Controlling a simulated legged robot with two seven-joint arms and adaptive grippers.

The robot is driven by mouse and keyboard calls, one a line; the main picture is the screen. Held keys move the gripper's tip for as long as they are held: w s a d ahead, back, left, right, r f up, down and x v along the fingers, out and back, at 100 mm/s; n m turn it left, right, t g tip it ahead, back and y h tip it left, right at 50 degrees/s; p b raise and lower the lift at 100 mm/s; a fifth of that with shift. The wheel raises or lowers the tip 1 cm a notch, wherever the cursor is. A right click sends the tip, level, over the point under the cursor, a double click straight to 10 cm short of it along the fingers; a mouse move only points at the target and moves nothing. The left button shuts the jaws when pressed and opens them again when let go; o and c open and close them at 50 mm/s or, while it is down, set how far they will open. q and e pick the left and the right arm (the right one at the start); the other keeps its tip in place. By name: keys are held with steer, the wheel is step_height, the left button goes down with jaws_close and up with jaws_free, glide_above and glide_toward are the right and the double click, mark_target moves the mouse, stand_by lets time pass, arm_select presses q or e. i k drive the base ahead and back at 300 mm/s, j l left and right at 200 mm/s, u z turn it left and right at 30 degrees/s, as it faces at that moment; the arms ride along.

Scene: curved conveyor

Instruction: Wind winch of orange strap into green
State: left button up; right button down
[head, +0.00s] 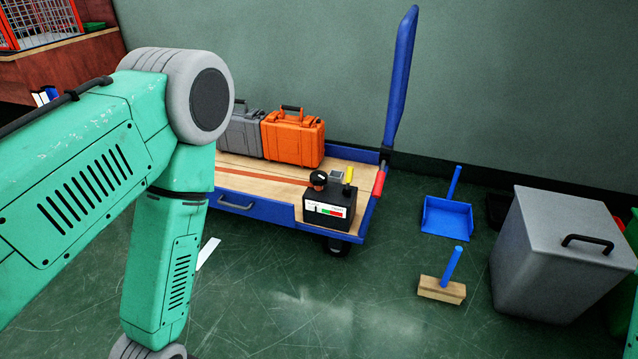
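The winch is a black box (331,222) on the near right corner of the blue cart. Its front has a gauge strip (324,210) with white, red and green zones; the pointer is too small to read. On top are a round black and orange knob (318,179), a small grey part and a yellow handle (349,174). An orange-red strap or stripe (262,187) runs along the wooden deck; whether it meets the winch I cannot tell. My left arm fills the left side, bending down past the bottom edge; its gripper is out of view. My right gripper is not in view.
An orange case (293,139) and a grey case (244,134) stand at the back of the cart deck (235,169). A blue upright handle (400,80) rises at its right end. A dustpan (447,217), a brush (441,290) and a grey bin (545,260) are to the right.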

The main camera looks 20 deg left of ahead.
mark_target(318, 178)
steer(key=i+j+z, duration=0.4)
steer(key=j, duration=0.25)
steer(key=i+j+z, duration=0.25)
steer(key=k+j, duration=0.1)
